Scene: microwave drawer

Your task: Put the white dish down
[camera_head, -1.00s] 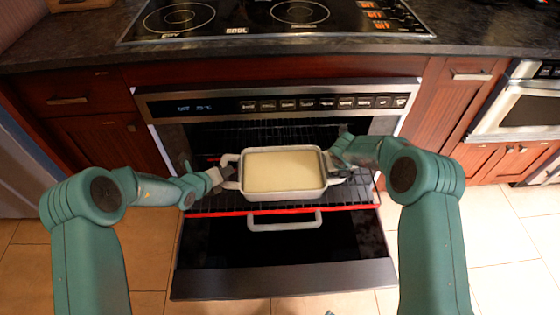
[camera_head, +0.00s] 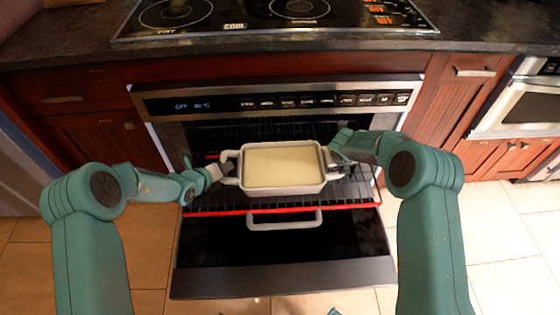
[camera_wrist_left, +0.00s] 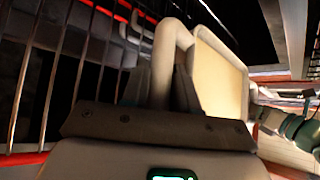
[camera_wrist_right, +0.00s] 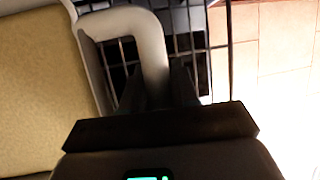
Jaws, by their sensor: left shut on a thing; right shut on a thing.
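The white dish (camera_head: 284,189) is a rectangular pan with a pale yellow filling and a loop handle at each end. It is level over the oven rack (camera_head: 215,203); I cannot tell whether it touches the rack. My left gripper (camera_head: 222,172) is shut on its left handle, which also shows in the left wrist view (camera_wrist_left: 165,60). My right gripper (camera_head: 335,163) is shut on its right handle, which shows in the right wrist view (camera_wrist_right: 150,50). The filling also shows in the right wrist view (camera_wrist_right: 35,95).
The rack with a red front edge (camera_head: 340,208) is pulled out of the oven. The control panel (camera_head: 280,102) and cooktop (camera_head: 240,15) are above and behind. Bare rack lies beside the dish.

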